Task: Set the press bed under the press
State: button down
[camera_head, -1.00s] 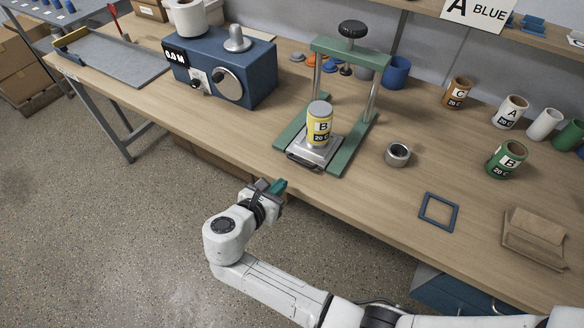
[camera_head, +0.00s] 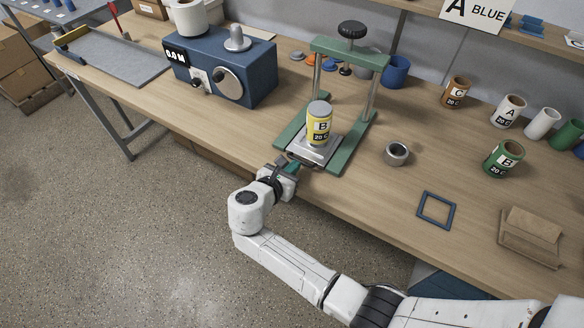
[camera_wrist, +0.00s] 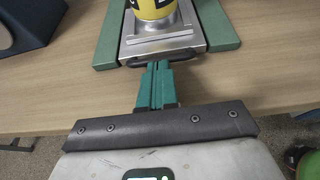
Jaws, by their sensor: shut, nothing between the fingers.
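The press bed (camera_head: 328,150) is a metal plate with a dark front handle (camera_wrist: 188,54). It sits between the green base rails of the press (camera_head: 350,50), at their front end and forward of the screw (camera_head: 346,69). A yellow can marked B (camera_head: 319,126) stands upright on the bed, with the bed's plate also showing in the wrist view (camera_wrist: 196,36). My gripper (camera_head: 290,166) is at the front edge of the bed. In the wrist view its green fingers (camera_wrist: 157,66) are shut and empty, with their tips at the handle; I cannot tell whether they touch it.
A blue machine (camera_head: 225,65) stands left of the press. A metal ring (camera_head: 397,153), a blue square frame (camera_head: 436,209) and brown sheets (camera_head: 530,235) lie to the right. The bench in front of the blue frame is bare.

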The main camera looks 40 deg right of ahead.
jog(key=w+d, duration=0.1)
jog(key=d, duration=0.4)
jog(key=w+d+b, duration=0.1)
jog(key=w+d, duration=0.1)
jog(key=d, duration=0.3)
jog(key=w+d, duration=0.2)
jog(key=d, duration=0.3)
jog(key=shift+w+d, duration=0.25)
jog(key=shift+d, duration=0.05)
jog(key=shift+w+d, duration=0.1)
jog(key=shift+r, duration=0.1)
